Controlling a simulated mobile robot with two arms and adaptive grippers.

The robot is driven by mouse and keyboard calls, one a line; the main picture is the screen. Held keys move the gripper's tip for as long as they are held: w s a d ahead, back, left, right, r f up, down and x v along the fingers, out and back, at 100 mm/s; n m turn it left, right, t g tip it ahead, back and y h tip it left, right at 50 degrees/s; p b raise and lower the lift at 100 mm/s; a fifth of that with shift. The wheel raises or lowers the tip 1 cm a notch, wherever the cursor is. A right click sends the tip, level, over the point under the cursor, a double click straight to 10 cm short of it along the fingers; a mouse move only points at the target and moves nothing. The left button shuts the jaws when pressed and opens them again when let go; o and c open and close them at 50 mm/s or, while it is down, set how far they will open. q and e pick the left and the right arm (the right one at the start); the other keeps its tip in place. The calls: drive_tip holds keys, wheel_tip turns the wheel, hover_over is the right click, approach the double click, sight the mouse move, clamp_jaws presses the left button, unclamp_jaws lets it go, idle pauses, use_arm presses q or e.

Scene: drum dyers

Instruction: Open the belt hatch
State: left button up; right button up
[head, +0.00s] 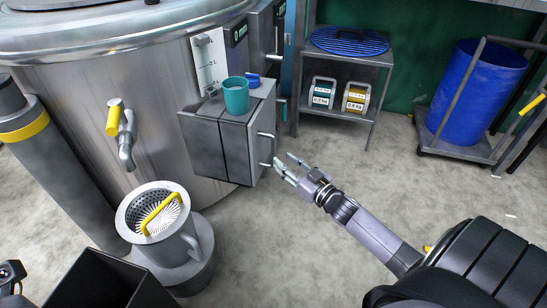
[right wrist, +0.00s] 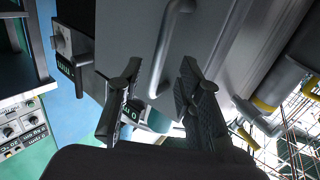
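A dark grey box (head: 236,148) is mounted on the side of the steel drum. I take its panel with the vertical bar handle (head: 268,148) as the belt hatch; it looks shut. In the right wrist view the grey panel (right wrist: 135,35) and its bar handle (right wrist: 165,50) are straight ahead. My right gripper (head: 284,164) is open just to the right of the handle and low on it. In the right wrist view the handle appears between the spread fingers (right wrist: 157,85); I cannot tell whether they touch it. My left gripper's fingers are not visible.
A teal cup (head: 236,95) and a small blue item (head: 253,79) stand on the box. A metal rack (head: 370,60) and a blue barrel (head: 478,92) on a cart stand behind. The floor (head: 330,230) around my right arm is clear.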

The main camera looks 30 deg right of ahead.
sight(275, 154)
drive_tip(key=w, duration=0.2)
drive_tip(key=w+b, duration=0.1)
drive_tip(key=w, duration=0.1)
drive_tip(key=w+b, duration=0.1)
drive_tip(key=w, duration=0.1)
drive_tip(key=shift+a, duration=0.35)
drive_tip(key=shift+c, duration=0.6)
clamp_jaws()
